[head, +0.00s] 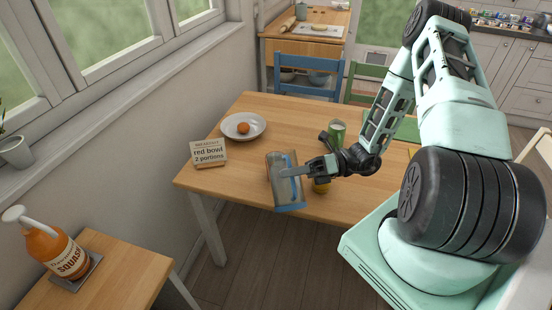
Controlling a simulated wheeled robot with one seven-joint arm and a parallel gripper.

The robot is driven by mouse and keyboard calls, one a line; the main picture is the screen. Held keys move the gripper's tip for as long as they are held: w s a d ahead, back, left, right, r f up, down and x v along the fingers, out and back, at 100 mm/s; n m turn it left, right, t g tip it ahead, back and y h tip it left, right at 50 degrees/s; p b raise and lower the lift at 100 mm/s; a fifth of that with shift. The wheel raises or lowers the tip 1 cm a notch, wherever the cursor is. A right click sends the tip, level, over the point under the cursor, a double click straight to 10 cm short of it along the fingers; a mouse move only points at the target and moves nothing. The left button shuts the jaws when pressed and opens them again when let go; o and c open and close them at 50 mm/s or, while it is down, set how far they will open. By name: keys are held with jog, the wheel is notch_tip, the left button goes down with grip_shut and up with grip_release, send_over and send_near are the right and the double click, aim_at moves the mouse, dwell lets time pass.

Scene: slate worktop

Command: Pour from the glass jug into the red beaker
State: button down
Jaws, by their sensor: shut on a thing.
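My gripper (310,168) reaches in from the right over the wooden table. It is shut on a grey, see-through vessel with blue edging, which looks like the glass jug (280,183). The jug is near the table's front edge and looks tilted. I cannot tell whether it touches the table or whether anything flows from it. A faint reddish patch shows at its upper left, but I cannot tell whether this is the red beaker. No red beaker shows clearly elsewhere.
A card reading "red bowl 2 portions" (208,153) stands at the table's left, by a white plate (258,122) holding an orange-brown item. A green can (337,132) is behind my gripper, a small yellow thing (321,188) below it. A squash bottle (58,249) stands on the side table.

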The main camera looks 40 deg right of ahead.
jog(key=shift+w+r+m, duration=0.1)
jog(key=shift+r+m, duration=0.2)
dwell(1.0)
